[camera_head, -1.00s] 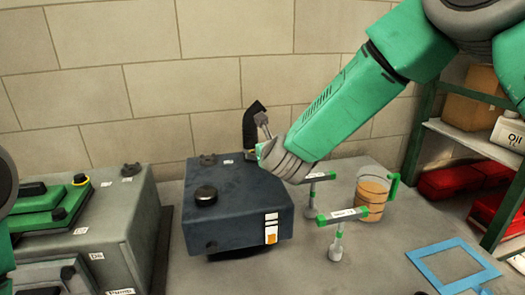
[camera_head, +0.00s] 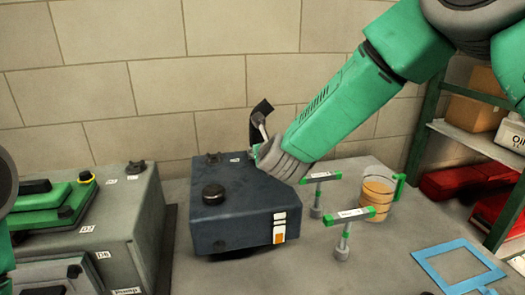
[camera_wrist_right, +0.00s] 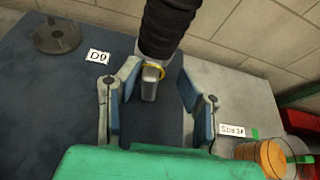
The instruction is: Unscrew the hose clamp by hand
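The black ribbed hose (camera_head: 259,110) stands up at the back of the dark blue tank (camera_head: 237,200) in the head view. My right gripper (camera_wrist_right: 155,80) is open, one finger on each side of the stub, with visible gaps. In the head view my right wrist hides most of this spot. My left gripper is out of view; only a bit of my left arm shows at the left edge.
Two green-handled T-shaped tools (camera_head: 344,217) and a jug of amber liquid (camera_head: 377,198) stand right of the tank. A blue frame (camera_head: 455,262) lies at front right. A grey machine (camera_head: 130,220) is at left, shelves (camera_head: 465,138) at right. A wall closes the back.

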